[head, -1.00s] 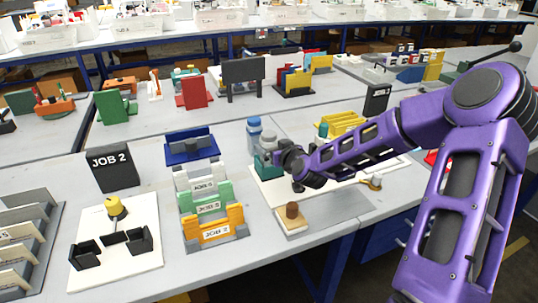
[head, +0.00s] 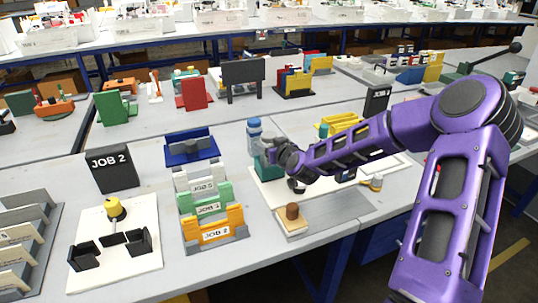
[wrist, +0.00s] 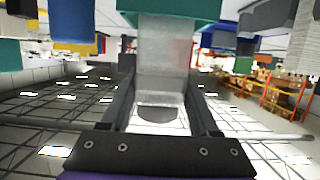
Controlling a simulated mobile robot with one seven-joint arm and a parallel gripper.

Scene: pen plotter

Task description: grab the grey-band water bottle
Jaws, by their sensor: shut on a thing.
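My gripper (wrist: 163,100) is shut on a pale grey, partly see-through piece (wrist: 165,55), which stands between its two dark fingers in the wrist view. A teal part (wrist: 168,8) adjoins it at the top edge of that view. I cannot tell for sure that the held piece is the grey-band water bottle. In the head view my gripper (head: 273,151) is beside a teal thing (head: 264,169) at the left end of a white board, hiding part of it. A bottle with a blue cap (head: 254,123) stands just behind; a grey band on it cannot be made out.
White, green and orange job racks (head: 208,228) stand to the left on the table.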

